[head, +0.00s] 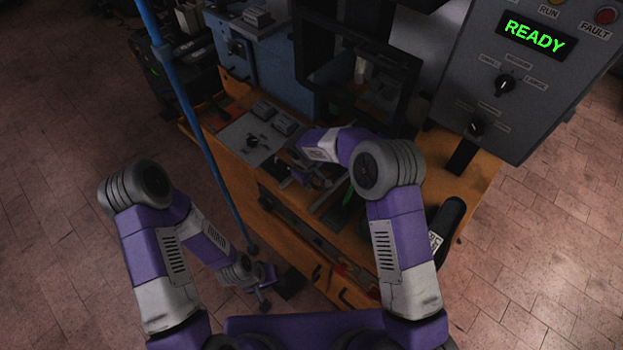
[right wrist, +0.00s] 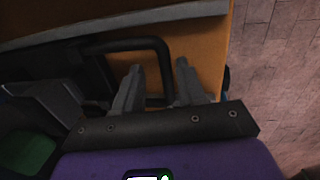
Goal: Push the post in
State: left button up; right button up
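My right gripper (head: 300,168) is over the orange bench, beside a grey plate with small fittings. In the right wrist view its two fingers (right wrist: 158,88) are apart with no object clamped between them. A dark bent bar (right wrist: 125,44) runs just beyond the fingers, one leg showing in the gap; I cannot tell whether it touches them. My left gripper (head: 262,284) hangs low in front of the bench, away from the press; its fingers are too small and dark to read. The dark press frame (head: 385,75) stands at the back. I cannot make out which part is the post.
The control panel (head: 545,85) at the right reads READY in green. A blue pole (head: 180,90) slants down at the left. A black object with a white label (head: 447,225) is at the bench's right edge. A grey plate (head: 248,140) carries fittings. Tiled floor (head: 60,200) is clear at left.

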jog(key=shift+r, duration=0.1)
notch_tip(320, 180, up, 7)
jog(key=s, duration=0.1)
jog(key=shift+a+r, duration=0.15)
jog(key=shift+a, duration=0.3)
